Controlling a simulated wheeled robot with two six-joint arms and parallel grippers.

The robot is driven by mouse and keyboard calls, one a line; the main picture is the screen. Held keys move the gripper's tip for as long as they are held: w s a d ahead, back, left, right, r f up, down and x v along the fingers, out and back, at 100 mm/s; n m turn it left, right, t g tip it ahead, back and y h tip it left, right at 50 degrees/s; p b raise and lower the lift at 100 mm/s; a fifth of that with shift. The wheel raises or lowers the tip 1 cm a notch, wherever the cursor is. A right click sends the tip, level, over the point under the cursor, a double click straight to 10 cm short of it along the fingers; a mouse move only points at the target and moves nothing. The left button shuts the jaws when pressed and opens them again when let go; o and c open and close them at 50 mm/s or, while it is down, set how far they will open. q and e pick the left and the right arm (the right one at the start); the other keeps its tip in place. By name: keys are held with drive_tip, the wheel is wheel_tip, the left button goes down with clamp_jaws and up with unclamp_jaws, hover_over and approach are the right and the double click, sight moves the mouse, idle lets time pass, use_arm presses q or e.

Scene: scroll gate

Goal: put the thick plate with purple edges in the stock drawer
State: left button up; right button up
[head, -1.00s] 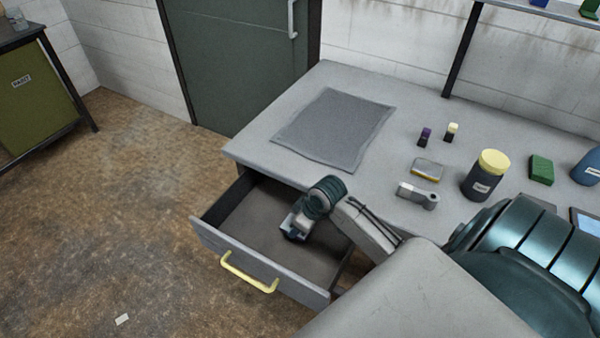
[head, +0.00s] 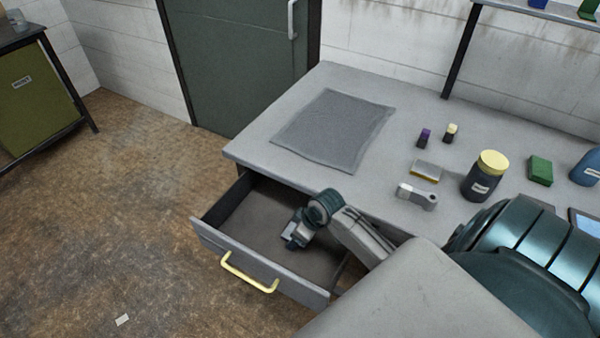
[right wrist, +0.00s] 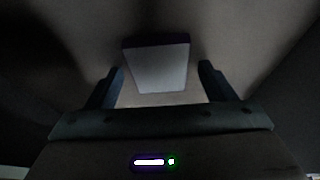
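The thick plate with purple edges (right wrist: 158,68) shows in the right wrist view as a pale block with a dark purple rim, lying on a dim surface that appears to be the drawer floor. My right gripper (right wrist: 161,66) is open, with one finger on each side of the plate and a gap to both. In the head view my right gripper (head: 291,240) is down inside the open drawer (head: 262,262), and the plate is hidden there. The drawer has a yellow handle (head: 249,273). My left gripper is not in view.
The worktop carries a grey mat (head: 333,130), a yellow-edged block (head: 427,171), a grey device (head: 417,196), a yellow-lidded jar (head: 484,176), a green block (head: 540,170) and two small bottles, one purple-topped (head: 424,137). The drawer walls stand close around my gripper.

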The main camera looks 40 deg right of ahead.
drive_tip(key=v, duration=1.2)
idle(1.1)
